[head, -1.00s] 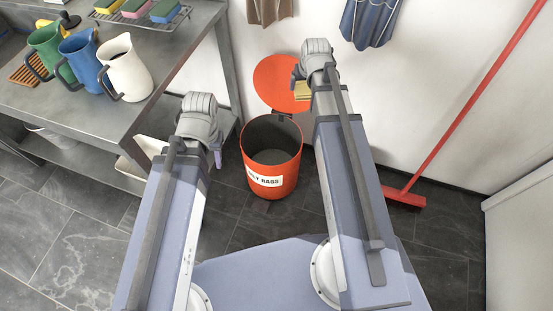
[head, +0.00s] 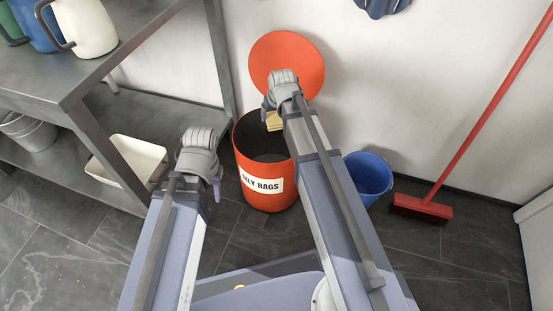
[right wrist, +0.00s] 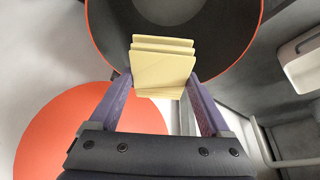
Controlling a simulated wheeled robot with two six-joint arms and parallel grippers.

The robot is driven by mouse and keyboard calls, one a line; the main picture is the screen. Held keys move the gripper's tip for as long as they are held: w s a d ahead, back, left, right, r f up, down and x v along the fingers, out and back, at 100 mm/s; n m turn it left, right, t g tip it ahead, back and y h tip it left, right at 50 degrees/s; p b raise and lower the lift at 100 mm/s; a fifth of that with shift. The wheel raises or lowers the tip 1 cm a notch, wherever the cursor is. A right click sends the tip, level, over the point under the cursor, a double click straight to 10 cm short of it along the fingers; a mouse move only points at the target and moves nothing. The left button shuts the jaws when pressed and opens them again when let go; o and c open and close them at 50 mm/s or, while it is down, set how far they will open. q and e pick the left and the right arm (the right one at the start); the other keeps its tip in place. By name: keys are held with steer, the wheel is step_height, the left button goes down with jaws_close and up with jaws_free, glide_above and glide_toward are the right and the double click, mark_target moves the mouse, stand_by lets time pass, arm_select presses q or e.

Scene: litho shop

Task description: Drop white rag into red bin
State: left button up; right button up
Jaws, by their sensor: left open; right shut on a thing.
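The red bin (head: 247,184), labelled "OILY RAGS", stands on the floor with its round lid (head: 300,48) swung open against the wall. My right gripper (head: 271,112) is shut on a folded pale-yellow rag (head: 273,122), seen over the back part of the bin's opening. In the right wrist view the rag (right wrist: 163,68) sits between the fingers, partly in front of the bin's dark inside (right wrist: 110,28); the lid (right wrist: 55,140) is below left. No white rag shows apart from this pale one. My left gripper (head: 217,186) is open, beside the bin's left side.
A metal workbench (head: 95,75) with jugs is at the left. A white tub (head: 140,155) and a metal bucket (head: 28,132) are on its lower shelf. A blue bucket (head: 368,178) stands right of the bin, and a red broom (head: 425,205) leans at the wall.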

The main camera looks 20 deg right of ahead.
mark_target(276, 121)
steer(key=shift+f, duration=0.2)
step_height(276, 121, down, 6)
steer(key=b, duration=0.6)
steer(key=o, duration=1)
steer(key=shift+r, duration=0.2)
steer(key=p+v, duration=0.7)
steer(key=shift+s+r, duration=0.2)
steer(key=shift+r, duration=0.1)
steer(key=shift+f, duration=0.1)
